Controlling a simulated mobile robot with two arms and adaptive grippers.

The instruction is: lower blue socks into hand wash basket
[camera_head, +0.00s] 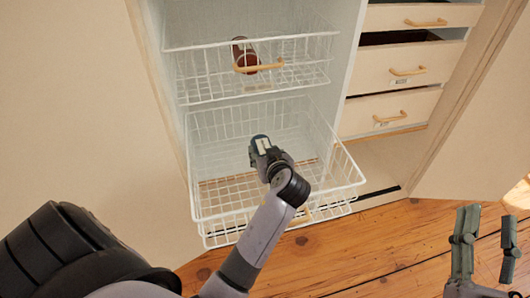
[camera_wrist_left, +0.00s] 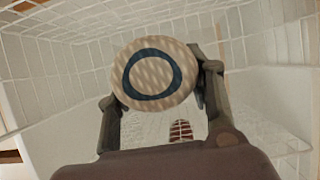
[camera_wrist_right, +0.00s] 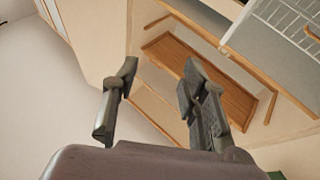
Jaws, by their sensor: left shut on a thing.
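My left gripper (camera_head: 262,146) is shut on a rolled bundle (camera_wrist_left: 155,74), taken to be the blue socks. Its round end is beige and patterned with a dark blue ring, held between the two fingers in the left wrist view. In the head view the gripper hides most of it. The gripper is over the lower white wire basket (camera_head: 228,214), which is pulled out; no other item shows in it. No readable label tells which basket is for hand wash. My right gripper (camera_head: 485,245) is open and empty at the lower right, also in the right wrist view (camera_wrist_right: 158,95).
The upper wire basket (camera_head: 190,92) holds a dark red-brown roll (camera_head: 246,58). A small red-and-white striped item (camera_wrist_left: 181,131) shows beyond the left fingers. Drawers with wooden handles (camera_head: 388,112) stand to the right. A wooden floor (camera_head: 340,265) lies in front.

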